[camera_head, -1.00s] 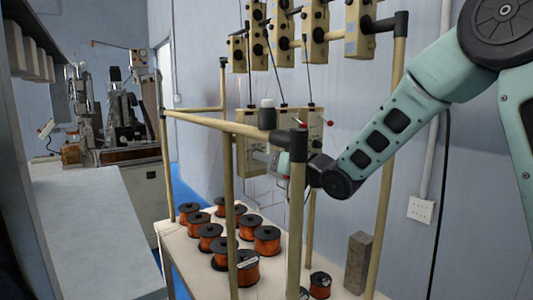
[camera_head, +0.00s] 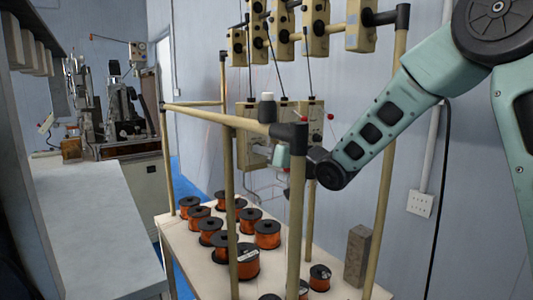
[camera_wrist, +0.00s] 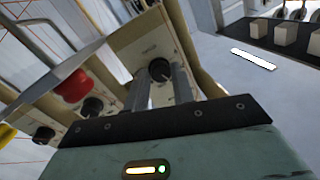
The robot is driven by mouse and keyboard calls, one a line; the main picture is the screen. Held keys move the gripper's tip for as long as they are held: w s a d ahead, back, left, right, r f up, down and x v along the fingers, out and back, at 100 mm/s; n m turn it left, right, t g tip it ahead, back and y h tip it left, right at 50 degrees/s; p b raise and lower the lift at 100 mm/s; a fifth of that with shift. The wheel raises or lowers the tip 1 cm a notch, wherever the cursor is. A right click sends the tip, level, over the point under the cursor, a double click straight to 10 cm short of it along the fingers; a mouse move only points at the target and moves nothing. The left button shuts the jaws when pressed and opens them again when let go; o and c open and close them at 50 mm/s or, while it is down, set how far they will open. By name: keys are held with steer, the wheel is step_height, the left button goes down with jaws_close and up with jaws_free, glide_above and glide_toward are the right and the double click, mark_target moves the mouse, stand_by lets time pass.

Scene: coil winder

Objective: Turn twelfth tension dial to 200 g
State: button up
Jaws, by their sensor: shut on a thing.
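In the wrist view my gripper (camera_wrist: 160,85) has its two fingers around a black round dial (camera_wrist: 158,68) on the face of a beige tension box (camera_wrist: 135,48). The fingers are shut on this dial. The dial's scale and its setting are too small to read. A second dial (camera_wrist: 92,107) and a third dial (camera_wrist: 44,134) sit on neighbouring boxes to the left. In the head view the lower row of beige boxes (camera_head: 248,150) hangs behind the tube frame, and the frame's corner post hides part of my gripper.
A beige tube frame (camera_head: 215,117) stands in front of the boxes. Several copper wire spools (camera_head: 267,235) stand on the table (camera_head: 180,232) below. A grey block (camera_head: 356,256) stands at the right. A red knob (camera_wrist: 75,86) lies close left of the fingers.

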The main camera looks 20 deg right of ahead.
steer(key=shift+n+g+h+b, duration=0.4)
steer(key=shift+n+h+b, duration=0.2)
steer(key=shift+n+b, duration=2.7)
steer(key=shift+r+n, duration=0.1)
steer(key=shift+n, duration=0.2)
steer(key=o, duration=1)
steer(key=b+v, duration=0.1)
steer(key=v, duration=1.6)
steer(key=shift+s+d, duration=0.1)
steer(key=shift+s, duration=0.15)
